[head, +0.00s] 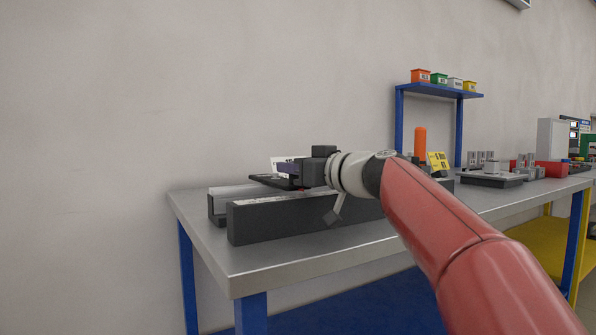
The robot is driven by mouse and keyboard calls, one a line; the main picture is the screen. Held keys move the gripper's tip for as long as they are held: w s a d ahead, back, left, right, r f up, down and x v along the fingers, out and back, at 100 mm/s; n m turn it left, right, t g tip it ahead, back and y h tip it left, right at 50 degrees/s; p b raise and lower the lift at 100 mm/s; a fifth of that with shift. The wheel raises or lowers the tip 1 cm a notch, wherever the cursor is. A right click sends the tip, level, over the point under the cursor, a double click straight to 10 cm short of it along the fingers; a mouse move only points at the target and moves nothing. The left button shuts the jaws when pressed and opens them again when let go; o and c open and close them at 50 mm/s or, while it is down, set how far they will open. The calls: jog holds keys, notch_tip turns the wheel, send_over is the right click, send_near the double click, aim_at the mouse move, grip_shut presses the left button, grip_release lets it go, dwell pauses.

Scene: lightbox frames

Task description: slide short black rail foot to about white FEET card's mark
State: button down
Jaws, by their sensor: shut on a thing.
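My gripper (284,180) is at the left end of my red arm, low over the lightbox frame on the near bench. Its dark fingers point left and are shut on a small black piece, which I take for the short black rail foot; it is too small and dark to tell apart clearly from the fingers. A white card (279,162) stands just behind the gripper, mostly hidden by it; its print cannot be read. The dark frame (275,221) has a long front rail, with a pale strip behind it. The mark is not visible.
The grey bench top (260,262) is clear in front of the frame. A blue shelf (440,91) with small bins rises behind.

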jog(key=c, duration=1.3)
grip_release()
jog(key=shift+c, duration=0.2)
jog(key=shift+d, duration=0.1)
jog(key=b+v, duration=0.1)
jog(key=v, duration=0.6)
jog(key=shift+s+d+b, duration=0.25)
jog(key=shift+b, duration=0.05)
